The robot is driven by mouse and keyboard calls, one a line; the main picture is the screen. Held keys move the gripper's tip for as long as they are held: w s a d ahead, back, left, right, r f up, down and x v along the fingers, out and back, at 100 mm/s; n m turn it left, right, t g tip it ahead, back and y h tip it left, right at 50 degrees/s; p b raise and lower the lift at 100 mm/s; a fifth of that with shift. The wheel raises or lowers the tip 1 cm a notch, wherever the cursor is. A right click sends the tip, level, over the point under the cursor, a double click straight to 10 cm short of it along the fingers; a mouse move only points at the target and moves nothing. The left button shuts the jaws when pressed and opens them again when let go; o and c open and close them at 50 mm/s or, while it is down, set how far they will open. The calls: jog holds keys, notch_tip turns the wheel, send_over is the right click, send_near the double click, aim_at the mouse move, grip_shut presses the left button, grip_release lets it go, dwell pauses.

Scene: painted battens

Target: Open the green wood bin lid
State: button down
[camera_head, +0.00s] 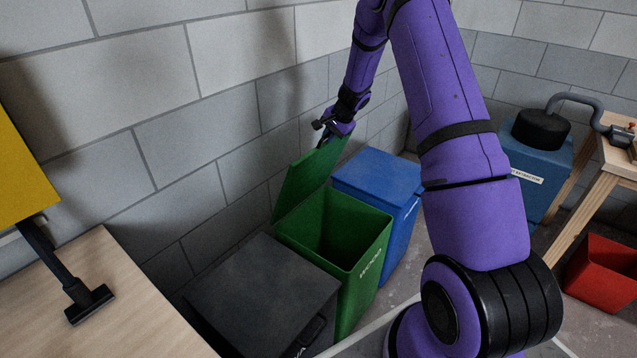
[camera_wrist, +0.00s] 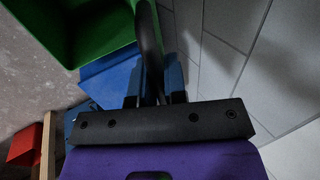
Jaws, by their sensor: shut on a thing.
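The green wood bin (camera_head: 366,242), marked WOOD, stands between a dark bin and a blue bin. Its green lid (camera_head: 303,182) is raised steeply toward the block wall, and the dark inside of the bin shows. My gripper (camera_head: 328,128) is at the lid's upper edge. In the wrist view my gripper (camera_wrist: 155,88) is shut on a dark curved bar, the lid handle (camera_wrist: 148,40). The green bin (camera_wrist: 85,25) fills the upper left there. The exact contact of the fingers is partly hidden in shadow.
A dark lidded bin (camera_head: 262,292) stands in front of the green one, and a blue bin (camera_head: 378,175) behind it. The block wall (camera_head: 170,155) is close on the left. A wooden worktop (camera_head: 100,290), a red crate (camera_head: 603,270) and a blue extractor (camera_head: 545,185) stand around.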

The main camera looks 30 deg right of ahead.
jog(key=shift+w+r, duration=0.1)
jog(key=shift+w, duration=0.05)
jog(key=w+a+r+g, duration=0.1)
jog(key=w+a+r, duration=0.1)
jog(key=w, duration=0.5)
jog(key=shift+a+g+h, duration=0.3)
jog(key=shift+a+h, duration=0.1)
jog(key=shift+a, duration=0.1)
jog(key=shift+w+r, duration=0.1)
jog(key=w+a+g, duration=0.1)
jog(key=w+a, duration=0.2)
jog(key=w, duration=0.4)
jog(key=shift+w+r+h, duration=0.15)
jog(key=shift+r+h, duration=0.15)
dwell(0.5)
jog(key=w+a+f+g, duration=0.1)
jog(key=w+a, duration=0.2)
jog(key=w, duration=0.4)
jog(key=shift+g+h, duration=0.3)
jog(key=shift+g, duration=0.1)
jog(key=shift+w, duration=0.1)
dwell(0.4)
